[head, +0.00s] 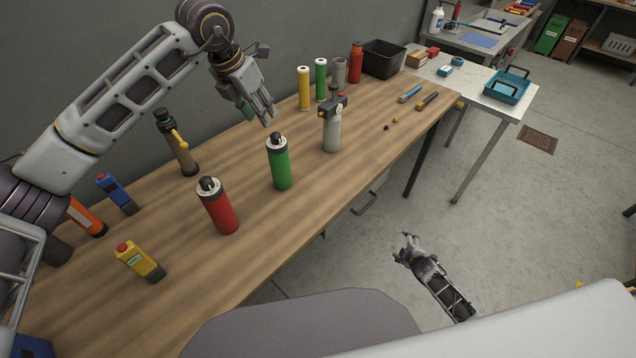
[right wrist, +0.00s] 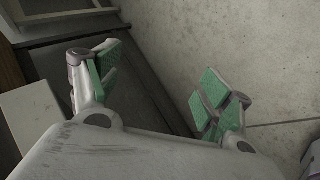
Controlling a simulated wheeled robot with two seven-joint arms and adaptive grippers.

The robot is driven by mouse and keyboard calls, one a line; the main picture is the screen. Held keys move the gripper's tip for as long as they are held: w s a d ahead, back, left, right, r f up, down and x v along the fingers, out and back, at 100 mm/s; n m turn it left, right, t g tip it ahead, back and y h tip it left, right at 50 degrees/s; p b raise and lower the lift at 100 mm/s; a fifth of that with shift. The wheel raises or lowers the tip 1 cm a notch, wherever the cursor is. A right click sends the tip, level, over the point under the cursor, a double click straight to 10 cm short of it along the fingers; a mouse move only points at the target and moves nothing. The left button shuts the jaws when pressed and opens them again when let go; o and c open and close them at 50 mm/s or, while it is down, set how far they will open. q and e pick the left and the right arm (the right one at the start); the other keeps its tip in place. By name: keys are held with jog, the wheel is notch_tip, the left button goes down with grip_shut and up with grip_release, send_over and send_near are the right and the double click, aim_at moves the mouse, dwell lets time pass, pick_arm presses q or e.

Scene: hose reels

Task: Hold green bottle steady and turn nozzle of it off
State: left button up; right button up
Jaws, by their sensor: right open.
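The green bottle (head: 280,165) stands upright near the middle of the wooden table in the head view, with a white collar and a black nozzle (head: 276,137) on top. My left gripper (head: 267,118) hangs above and behind the bottle, pointing down, apart from it. Its fingers overlap in this view, so I cannot tell how far apart they are. My right gripper (head: 408,243) is low over the floor, off the table's front edge, far from the bottle. In the right wrist view its two green-padded fingers (right wrist: 155,90) are spread with nothing between them.
A red bottle (head: 219,208) stands left of the green one and a grey spray bottle (head: 332,130) right of it. A brown bottle with a yellow lever (head: 180,147) is behind. Yellow and green cylinders (head: 304,88) line the back. The wooden table (head: 240,262) is clear in front.

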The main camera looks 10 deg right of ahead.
jog(key=w+r+n+t+y, duration=0.15)
jog(key=w+r+n, duration=0.35)
jog(key=r, duration=0.7)
jog(key=w+r+n+t, duration=0.3)
jog(key=w+r, duration=0.5)
jog(key=r, duration=0.4)
jog(key=w+r+n+t+y, duration=0.1)
jog(key=w+r+n+t, duration=0.35)
jog(key=r, duration=0.85)
jog(key=w+a+r+n+g+y, duration=0.1)
jog(key=w+a+r+n+y, duration=0.15)
jog(key=a+n, duration=0.2)
jog(key=n+g+y, duration=0.5)
jog(key=n+y, duration=0.5)
jog(key=n, duration=0.6)
send_near(287, 167)
jog(key=s, duration=0.1)
jog(key=shift+d, duration=0.3)
jog(key=shift+t+h, duration=0.3)
jog(key=shift+x, duration=6.85)
